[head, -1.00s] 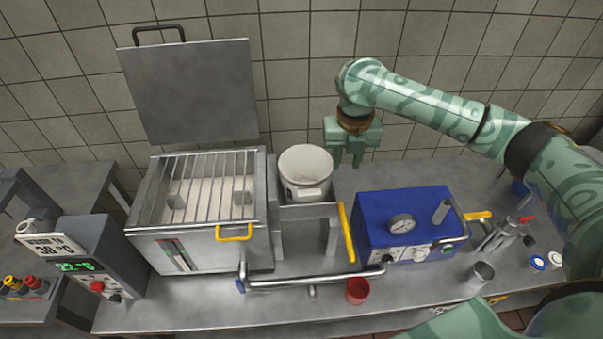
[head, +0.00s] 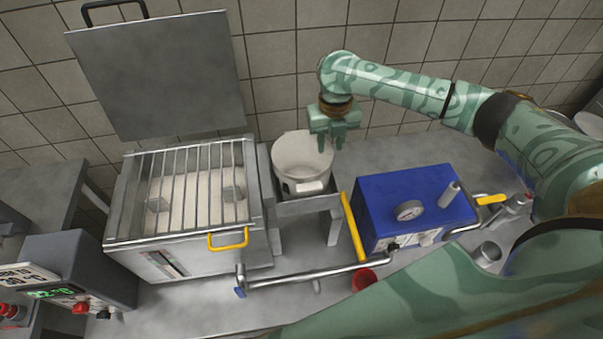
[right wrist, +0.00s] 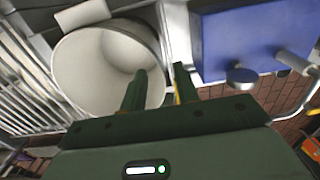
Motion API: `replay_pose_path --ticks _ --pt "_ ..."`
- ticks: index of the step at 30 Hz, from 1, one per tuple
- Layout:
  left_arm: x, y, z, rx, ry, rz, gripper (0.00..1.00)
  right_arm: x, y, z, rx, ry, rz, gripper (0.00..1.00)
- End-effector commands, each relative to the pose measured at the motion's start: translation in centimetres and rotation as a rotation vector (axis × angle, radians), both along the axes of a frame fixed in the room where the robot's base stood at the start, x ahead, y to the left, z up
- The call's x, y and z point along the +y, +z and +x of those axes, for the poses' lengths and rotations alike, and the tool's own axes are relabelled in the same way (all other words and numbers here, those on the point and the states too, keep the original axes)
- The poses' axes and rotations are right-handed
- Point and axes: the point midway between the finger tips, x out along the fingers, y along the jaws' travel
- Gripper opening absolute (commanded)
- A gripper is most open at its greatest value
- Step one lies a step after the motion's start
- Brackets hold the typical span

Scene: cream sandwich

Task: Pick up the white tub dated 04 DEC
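A white round tub (head: 303,155), open at the top, stands on a grey metal stand (head: 309,205). A pale label shows low on its front, but its date is too small to read. The tub also shows in the right wrist view (right wrist: 84,73). My right gripper (head: 331,146) points down at the tub's right rim, open and empty. In the right wrist view its fingers (right wrist: 161,87) are apart, one over the tub's opening and the other outside the rim. Whether they reach below the rim I cannot tell. My left gripper is not in view.
A grilled metal vat (head: 190,200) with its lid raised stands left of the tub. A blue box (head: 410,195) with a gauge stands at the right. A yellow-handled bar (head: 354,226) and a pipe (head: 305,277) lie in front, near a red cup (head: 363,279).

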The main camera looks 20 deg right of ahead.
Motion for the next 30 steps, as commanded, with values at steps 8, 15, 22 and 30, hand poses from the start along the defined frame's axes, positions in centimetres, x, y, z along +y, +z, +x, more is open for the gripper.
replay_pose_path --ticks 8,15,22,30 --pt "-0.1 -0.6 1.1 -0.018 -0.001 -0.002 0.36 0.2 -3.4 -0.3 0.003 -0.001 0.0 0.31" --pt "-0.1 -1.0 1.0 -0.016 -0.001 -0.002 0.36 0.2 -5.8 -0.3 -0.001 0.001 -0.001 0.31" --pt "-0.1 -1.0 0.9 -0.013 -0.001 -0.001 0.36 0.2 -5.7 -0.3 -0.001 0.001 -0.001 0.19" --pt "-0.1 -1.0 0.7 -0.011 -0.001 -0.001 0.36 0.2 -5.8 -0.3 0.0 0.0 -0.003 0.0"
